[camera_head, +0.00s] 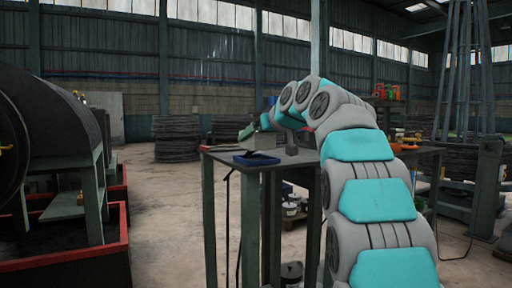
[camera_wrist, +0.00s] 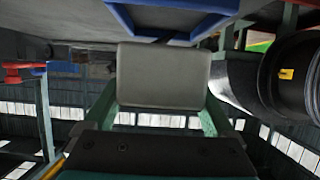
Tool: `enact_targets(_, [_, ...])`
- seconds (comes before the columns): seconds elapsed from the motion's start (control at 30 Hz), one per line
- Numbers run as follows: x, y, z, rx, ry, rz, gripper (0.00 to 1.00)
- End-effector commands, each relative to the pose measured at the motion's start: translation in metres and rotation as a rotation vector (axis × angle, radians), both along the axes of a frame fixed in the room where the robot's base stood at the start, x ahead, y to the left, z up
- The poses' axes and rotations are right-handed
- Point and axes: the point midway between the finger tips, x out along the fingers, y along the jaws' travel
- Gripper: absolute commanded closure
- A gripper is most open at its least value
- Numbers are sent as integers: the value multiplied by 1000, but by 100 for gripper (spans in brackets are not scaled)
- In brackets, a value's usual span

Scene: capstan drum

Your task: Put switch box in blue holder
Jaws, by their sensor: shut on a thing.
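The switch box (camera_wrist: 163,75) is a plain grey box, held between the two green fingers of my gripper (camera_wrist: 162,95) in the wrist view. The blue holder (camera_head: 257,159) is a shallow blue tray lying on the workbench near its front edge. It also shows at the top of the wrist view (camera_wrist: 122,17), just beyond the box and apart from it in the picture. In the head view my gripper (camera_head: 254,128) is over the bench, behind the blue holder. The far side of the box is hidden.
The dark workbench (camera_head: 222,158) has a grey block (camera_head: 292,142) and an orange item (camera_head: 404,147) on it. A large black drum (camera_head: 50,105) on a green frame with a red-edged base stands at the left. Open floor lies between drum and bench.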

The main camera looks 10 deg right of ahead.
Motion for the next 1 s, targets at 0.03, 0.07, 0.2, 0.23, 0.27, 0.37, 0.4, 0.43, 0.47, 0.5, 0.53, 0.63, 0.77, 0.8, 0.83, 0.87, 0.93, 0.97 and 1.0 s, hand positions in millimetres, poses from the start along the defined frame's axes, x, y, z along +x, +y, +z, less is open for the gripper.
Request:
enact_targets(0.03, [1, 0, 2, 0, -3, -1, 100])
enact_targets(0.07, [2, 0, 1, 0, -3, 0, 100])
enact_targets(0.2, [5, 2, -2, 1, -3, 0, 100])
enact_targets(0.23, [5, 2, -3, 1, -3, 0, 100])
enact_targets(0.27, [5, 2, -4, 0, -3, 0, 100])
enact_targets(0.37, [5, 2, -10, 0, -1, 1, 100])
enact_targets(0.4, [5, 2, -14, 1, 1, 1, 100])
enact_targets(0.43, [5, 2, -16, 1, 1, 1, 100])
enact_targets(0.47, [5, 2, -17, 0, 0, 0, 100])
enact_targets(0.5, [4, 2, -19, 1, -3, 0, 100])
enact_targets(0.53, [4, 2, -20, 2, -5, 0, 100])
enact_targets(0.63, [4, 2, -29, -1, -1, 0, 100])
enact_targets(0.77, [5, 2, -33, 1, -2, 0, 100])
enact_targets(0.8, [5, 2, -34, 0, -3, 0, 100])
enact_targets(0.83, [5, 2, -34, 0, -3, 0, 100])
enact_targets(0.87, [5, 2, -34, 0, -4, 0, 100])
enact_targets(0.93, [5, 2, -34, -1, -4, 1, 100])
enact_targets(0.97, [5, 2, -34, 0, -4, 0, 100])
enact_targets(1.0, [5, 2, -34, 0, -4, 0, 100])
